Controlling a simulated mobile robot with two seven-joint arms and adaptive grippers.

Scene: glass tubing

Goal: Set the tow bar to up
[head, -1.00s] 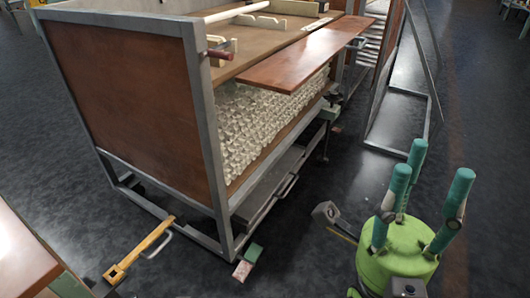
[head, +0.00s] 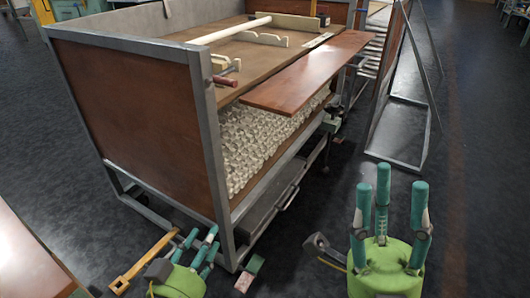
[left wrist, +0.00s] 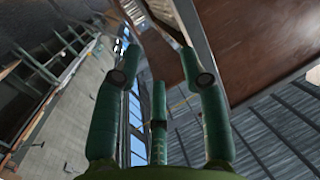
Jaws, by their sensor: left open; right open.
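The tow bar (head: 143,264) is a yellow bar at the near lower end of the cart (head: 143,130). It slopes low, out from the cart's base toward the bottom left, with a wider squared end. My left gripper (head: 203,241) is just right of the tow bar in the head view, fingers pointing up, open and apart from it. In the left wrist view its teal fingers (left wrist: 158,68) are spread with nothing between them; the tow bar cannot be made out there. My right gripper (head: 392,192) is open and empty, fingers up, right of the cart.
The cart has a grey metal frame, a red-handled clamp (head: 224,81) at its top corner and a protruding brown board (head: 305,75). A drawer handle (head: 287,197) is low on its side. A table (head: 25,255) is at bottom left. Open floor (head: 480,190) lies right.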

